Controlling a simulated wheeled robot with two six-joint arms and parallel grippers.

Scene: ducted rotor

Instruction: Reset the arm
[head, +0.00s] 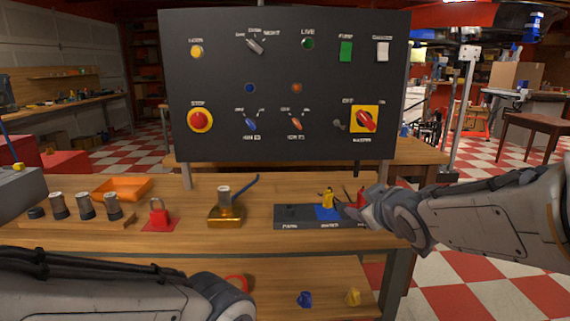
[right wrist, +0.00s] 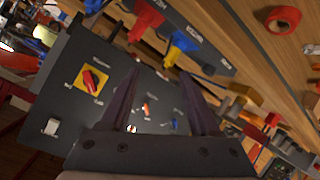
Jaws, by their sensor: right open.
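My right arm comes in from the right in the head view. Its gripper (head: 352,197) is at the right end of the bench, over the dark tray (head: 290,212). In the right wrist view the two dark fingers of this gripper (right wrist: 160,82) stand apart with nothing between them. The black control panel (head: 285,73) stands upright behind the bench and shows tilted past the fingers in the wrist view (right wrist: 112,60). My left arm crosses the lower left of the head view; its gripper does not show.
Blue (head: 304,299) and yellow (head: 353,296) pieces lie on the lower shelf.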

